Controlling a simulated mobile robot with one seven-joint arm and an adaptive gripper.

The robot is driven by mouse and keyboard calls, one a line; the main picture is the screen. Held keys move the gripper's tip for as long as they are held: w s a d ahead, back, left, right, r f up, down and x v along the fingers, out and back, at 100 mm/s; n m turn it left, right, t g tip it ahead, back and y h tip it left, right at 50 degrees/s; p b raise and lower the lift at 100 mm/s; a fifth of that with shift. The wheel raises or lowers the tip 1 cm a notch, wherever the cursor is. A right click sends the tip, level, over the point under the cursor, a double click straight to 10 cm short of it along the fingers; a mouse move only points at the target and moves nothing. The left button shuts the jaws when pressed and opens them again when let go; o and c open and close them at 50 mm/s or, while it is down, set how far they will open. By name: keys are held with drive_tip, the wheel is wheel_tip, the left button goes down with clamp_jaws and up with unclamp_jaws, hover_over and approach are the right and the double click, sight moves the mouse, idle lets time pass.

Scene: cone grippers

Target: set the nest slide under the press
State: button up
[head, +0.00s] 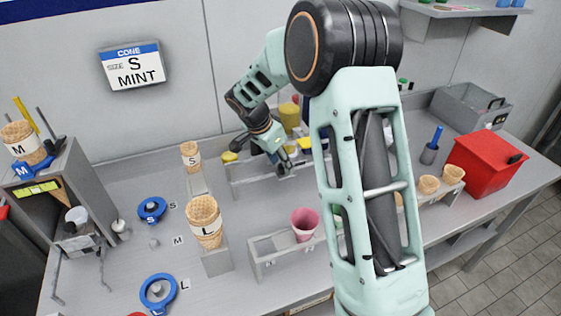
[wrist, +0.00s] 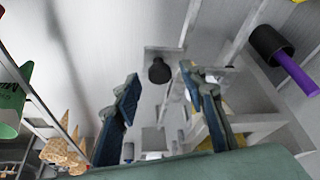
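My gripper (head: 282,168) is over the back middle of the bench, beside a grey frame (head: 245,178) with yellow-topped parts. In the wrist view my gripper (wrist: 165,105) has its two blue fingertips well apart with nothing held between them. A black round knob (wrist: 159,71) on a pale block shows beyond the fingertips, apart from them. I cannot tell for sure which part is the nest slide or the press. My arm hides part of the bench to the right of the gripper.
Cones marked S (head: 190,155) and L (head: 205,222) stand on grey stands. A pink cup (head: 304,224) sits at a grey rack. Blue rings (head: 152,209) lie on the left. A red box (head: 480,164) stands at right. A wall sign (head: 131,68) reads cone size S, mint.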

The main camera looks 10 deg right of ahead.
drive_tip(key=shift+d+f, duration=0.1)
drive_tip(key=shift+f, duration=0.2)
clamp_jaws()
